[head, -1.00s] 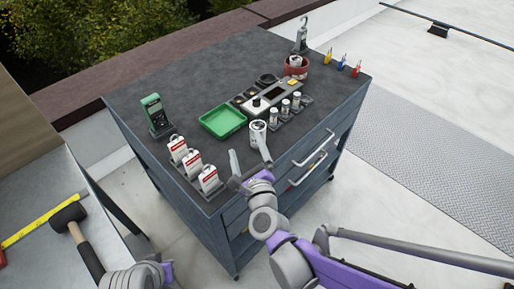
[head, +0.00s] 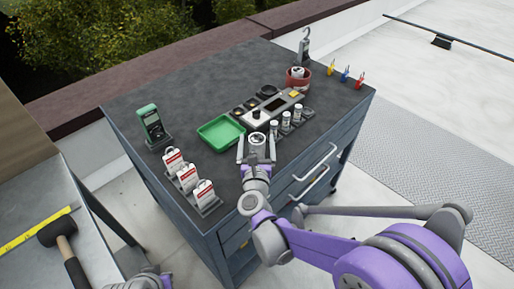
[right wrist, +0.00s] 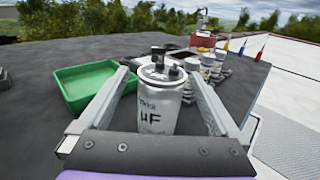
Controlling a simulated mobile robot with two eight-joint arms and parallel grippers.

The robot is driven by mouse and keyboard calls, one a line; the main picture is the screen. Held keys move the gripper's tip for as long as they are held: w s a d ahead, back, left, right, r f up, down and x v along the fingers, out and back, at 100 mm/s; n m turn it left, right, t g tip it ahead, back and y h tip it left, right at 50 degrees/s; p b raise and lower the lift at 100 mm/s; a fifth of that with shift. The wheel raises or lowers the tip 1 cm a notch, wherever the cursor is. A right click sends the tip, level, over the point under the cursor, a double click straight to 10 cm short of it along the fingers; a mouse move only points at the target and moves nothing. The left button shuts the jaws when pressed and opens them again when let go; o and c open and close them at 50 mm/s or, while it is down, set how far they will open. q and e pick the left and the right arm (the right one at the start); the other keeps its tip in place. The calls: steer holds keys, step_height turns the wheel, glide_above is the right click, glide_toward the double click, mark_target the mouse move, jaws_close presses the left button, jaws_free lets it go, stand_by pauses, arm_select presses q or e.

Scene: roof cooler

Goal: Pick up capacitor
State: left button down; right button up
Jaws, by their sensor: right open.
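The capacitor (right wrist: 158,102) is a silver can with dark terminals on top and "µF" lettering on its side. It stands upright on the dark cart top (head: 190,85) and also shows in the head view (head: 257,141). My right gripper (head: 257,150) is open, with one finger on each side of the capacitor; the fingers (right wrist: 158,95) also flank it in the right wrist view. Whether they touch it I cannot tell. Part of my left arm shows at the bottom left of the head view, but its fingertips are not visible.
A green tray (head: 221,132) lies left of the capacitor. Several small cylinders (head: 285,121) and a grey device (head: 266,109) stand behind and right. White tagged padlocks (head: 187,178) stand front left, a green meter (head: 150,121) back left. A mallet (head: 57,230) lies on the side table.

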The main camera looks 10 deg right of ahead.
steer(key=w, duration=0.2)
steer(key=shift+w+d, duration=0.35)
steer(key=shift+w, duration=0.05)
steer(key=shift+s, duration=0.1)
jaws_close()
